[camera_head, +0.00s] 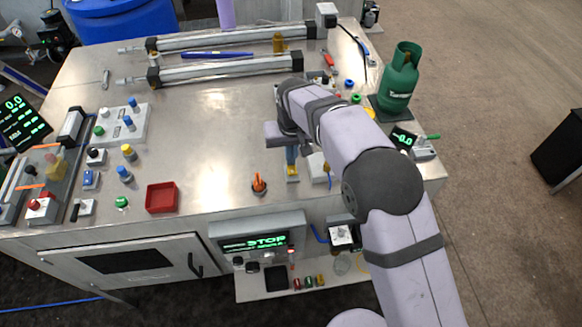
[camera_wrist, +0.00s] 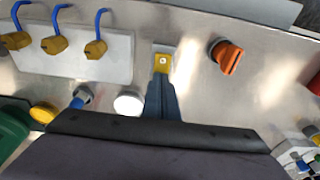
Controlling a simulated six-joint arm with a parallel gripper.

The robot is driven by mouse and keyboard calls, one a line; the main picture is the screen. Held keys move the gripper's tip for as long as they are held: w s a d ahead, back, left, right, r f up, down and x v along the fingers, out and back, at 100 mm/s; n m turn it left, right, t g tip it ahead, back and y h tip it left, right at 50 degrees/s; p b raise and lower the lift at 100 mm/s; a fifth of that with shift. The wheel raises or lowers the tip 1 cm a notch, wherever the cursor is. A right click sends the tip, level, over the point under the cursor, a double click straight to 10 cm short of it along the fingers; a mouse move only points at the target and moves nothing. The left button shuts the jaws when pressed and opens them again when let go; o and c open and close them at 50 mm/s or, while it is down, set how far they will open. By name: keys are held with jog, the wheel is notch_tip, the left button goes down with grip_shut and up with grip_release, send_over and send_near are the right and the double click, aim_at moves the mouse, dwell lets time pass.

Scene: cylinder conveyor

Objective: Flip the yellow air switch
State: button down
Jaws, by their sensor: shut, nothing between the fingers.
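A small yellow switch (camera_head: 292,172) on a pale base plate sits near the front edge of the steel table. It also shows in the wrist view (camera_wrist: 162,62), just beyond my fingertips. My gripper (camera_head: 291,157) points down at it, with its blue-grey fingers shut and empty. In the wrist view the fingers (camera_wrist: 162,88) end right at the near edge of the yellow part. I cannot tell whether they touch it. Part of the switch's base is hidden by the fingers.
An orange knob (camera_head: 259,185) stands close to the switch. A white plate (camera_wrist: 75,70) with brass valves and blue hoses is on its other side. A red tray (camera_head: 161,197) and a green gas cylinder (camera_head: 401,78) stand farther off. The table's middle is clear.

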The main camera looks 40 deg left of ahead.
jog(key=shift+s+d+f, duration=0.15)
jog(key=shift+d+f, duration=0.05)
jog(key=shift+f, duration=0.2)
jog(key=shift+r+p, duration=0.35)
jog(key=shift+p, duration=0.05)
notch_tip(320, 180, up, 7)
jog(key=p, duration=0.4)
jog(key=shift+f+p, duration=0.15)
jog(key=shift+p, duration=0.2)
jog(key=shift+a, duration=0.15)
